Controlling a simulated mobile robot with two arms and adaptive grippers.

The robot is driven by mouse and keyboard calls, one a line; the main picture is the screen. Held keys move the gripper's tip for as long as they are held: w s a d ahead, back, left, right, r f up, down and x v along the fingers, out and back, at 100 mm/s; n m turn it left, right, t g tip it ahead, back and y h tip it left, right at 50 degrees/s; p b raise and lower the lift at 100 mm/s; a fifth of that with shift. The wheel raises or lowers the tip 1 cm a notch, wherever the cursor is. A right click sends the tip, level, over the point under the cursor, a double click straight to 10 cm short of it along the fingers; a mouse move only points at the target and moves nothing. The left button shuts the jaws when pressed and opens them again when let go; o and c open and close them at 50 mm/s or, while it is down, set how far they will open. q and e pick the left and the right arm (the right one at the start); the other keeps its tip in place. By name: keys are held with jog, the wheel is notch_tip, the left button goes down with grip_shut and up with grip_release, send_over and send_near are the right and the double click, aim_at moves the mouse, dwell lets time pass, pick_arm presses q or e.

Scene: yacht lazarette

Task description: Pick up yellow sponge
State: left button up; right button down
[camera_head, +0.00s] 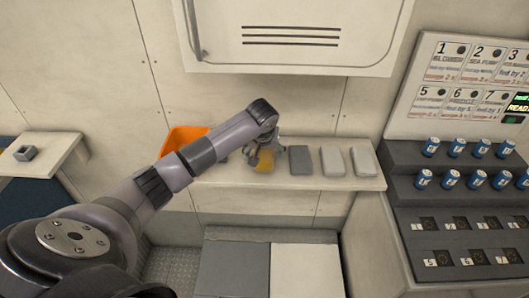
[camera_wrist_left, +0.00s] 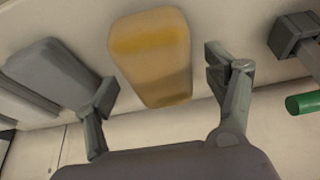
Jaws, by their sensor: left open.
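The yellow sponge (camera_head: 265,160) is on the pale shelf (camera_head: 220,180) at the back wall, partly hidden by my left gripper in the head view. In the left wrist view the sponge (camera_wrist_left: 152,58) is a flat rounded block, yellow at one end and paler toward the other. My left gripper (camera_head: 263,158) is open. In the left wrist view its fingers (camera_wrist_left: 160,85) stand on either side of the sponge, with visible gaps and no clear contact. My right gripper is not in view.
A dark grey block (camera_head: 300,160) and two light grey blocks (camera_head: 332,161) (camera_head: 363,160) lie right of the sponge. An orange bin (camera_head: 182,138) is left of it. A green-ended cylinder (camera_wrist_left: 305,103) shows in the wrist view. A cabinet (camera_head: 290,35) hangs above.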

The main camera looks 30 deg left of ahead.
pick_arm(q)
jog(key=shift+w+a+f, duration=0.15)
jog(key=shift+w+f, duration=0.1)
jog(key=shift+f, duration=0.4)
jog(key=shift+c, duration=0.5)
jog(key=c, duration=1)
